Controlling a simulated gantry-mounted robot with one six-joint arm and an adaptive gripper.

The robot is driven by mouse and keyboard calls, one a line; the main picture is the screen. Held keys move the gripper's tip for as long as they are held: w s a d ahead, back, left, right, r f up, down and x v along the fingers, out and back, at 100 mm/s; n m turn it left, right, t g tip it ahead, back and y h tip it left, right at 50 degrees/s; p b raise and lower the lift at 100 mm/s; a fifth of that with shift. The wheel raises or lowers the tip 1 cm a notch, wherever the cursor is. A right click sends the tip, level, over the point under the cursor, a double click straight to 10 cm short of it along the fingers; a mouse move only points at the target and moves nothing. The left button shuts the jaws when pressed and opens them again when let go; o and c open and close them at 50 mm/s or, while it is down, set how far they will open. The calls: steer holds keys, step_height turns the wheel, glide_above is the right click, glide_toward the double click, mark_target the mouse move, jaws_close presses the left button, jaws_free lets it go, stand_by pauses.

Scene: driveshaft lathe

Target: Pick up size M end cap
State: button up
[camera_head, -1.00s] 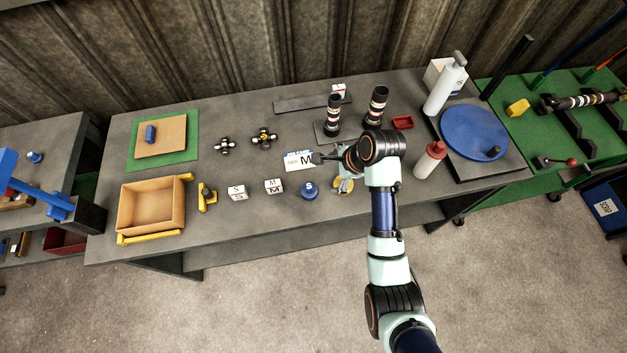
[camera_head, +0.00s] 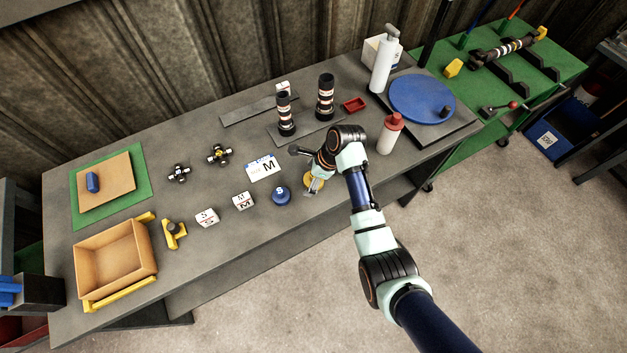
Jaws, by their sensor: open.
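A round yellow piece (camera_head: 308,184) lies on the grey workbench (camera_head: 232,238) near its front edge, partly hidden by my gripper; I cannot read a size letter on it. My gripper (camera_head: 314,187) is open and points down right over this yellow piece; whether it touches it is unclear. A blue round cap marked S (camera_head: 281,197) stands just to the left of it. A white card with a large M (camera_head: 262,167) lies behind the blue cap.
Small white boxes marked M (camera_head: 243,201) and S (camera_head: 207,218) stand left of the caps. Two dark upright cylinders (camera_head: 325,97) stand behind my gripper. A red-capped bottle (camera_head: 389,135) stands to its right. An orange-brown bin (camera_head: 115,262) sits at the bench's left end.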

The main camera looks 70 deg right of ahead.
steer(key=c, duration=1)
step_height(320, 180, up, 20)
steer(key=p, duration=0.6)
